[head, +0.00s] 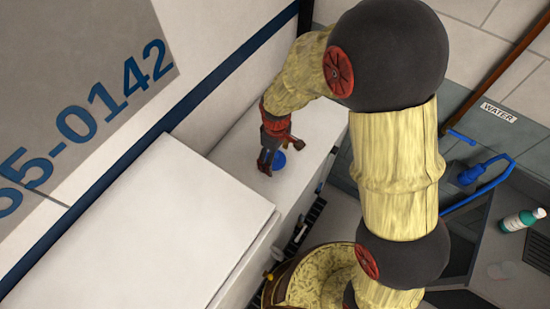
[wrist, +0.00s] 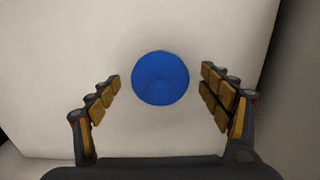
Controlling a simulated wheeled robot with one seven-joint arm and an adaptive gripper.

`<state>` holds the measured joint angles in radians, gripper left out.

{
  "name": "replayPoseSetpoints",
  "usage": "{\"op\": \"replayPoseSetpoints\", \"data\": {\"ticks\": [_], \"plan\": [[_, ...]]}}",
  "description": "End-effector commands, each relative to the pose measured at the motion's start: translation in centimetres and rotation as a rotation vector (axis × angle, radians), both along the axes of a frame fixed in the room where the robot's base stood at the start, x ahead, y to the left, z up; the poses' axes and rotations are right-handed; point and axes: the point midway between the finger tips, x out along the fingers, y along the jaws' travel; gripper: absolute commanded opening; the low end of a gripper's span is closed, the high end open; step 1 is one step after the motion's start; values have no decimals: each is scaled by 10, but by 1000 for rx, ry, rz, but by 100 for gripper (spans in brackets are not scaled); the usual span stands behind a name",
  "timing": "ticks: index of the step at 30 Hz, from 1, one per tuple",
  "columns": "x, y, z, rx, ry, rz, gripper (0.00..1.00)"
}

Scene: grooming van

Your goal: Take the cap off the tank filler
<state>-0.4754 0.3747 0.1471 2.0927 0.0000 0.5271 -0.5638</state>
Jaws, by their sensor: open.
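The blue cap (wrist: 160,78) is round and sits on a white surface, seen from above in the wrist view. In the head view the cap (head: 279,161) is partly hidden behind my gripper. My gripper (wrist: 160,88) is open, with one padded finger on each side of the cap and a clear gap to both. In the head view my gripper (head: 273,158) points down at the cap. The filler under the cap is hidden. I cannot tell the height of the fingertips above the white surface.
A large white box lid (head: 140,230) stands at the left, close to my gripper. A wall with blue stripe and lettering (head: 100,95) rises behind. A blue hose nozzle (head: 472,174) and a green-and-white bottle (head: 522,220) are at the right.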

Motion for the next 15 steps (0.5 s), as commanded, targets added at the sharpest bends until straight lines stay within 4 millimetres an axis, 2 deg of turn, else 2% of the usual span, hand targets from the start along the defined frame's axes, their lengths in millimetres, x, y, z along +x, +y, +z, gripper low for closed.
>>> {"op": "replayPoseSetpoints", "data": {"ticks": [15], "plan": [[0,0,0,0,0,0,51]]}}
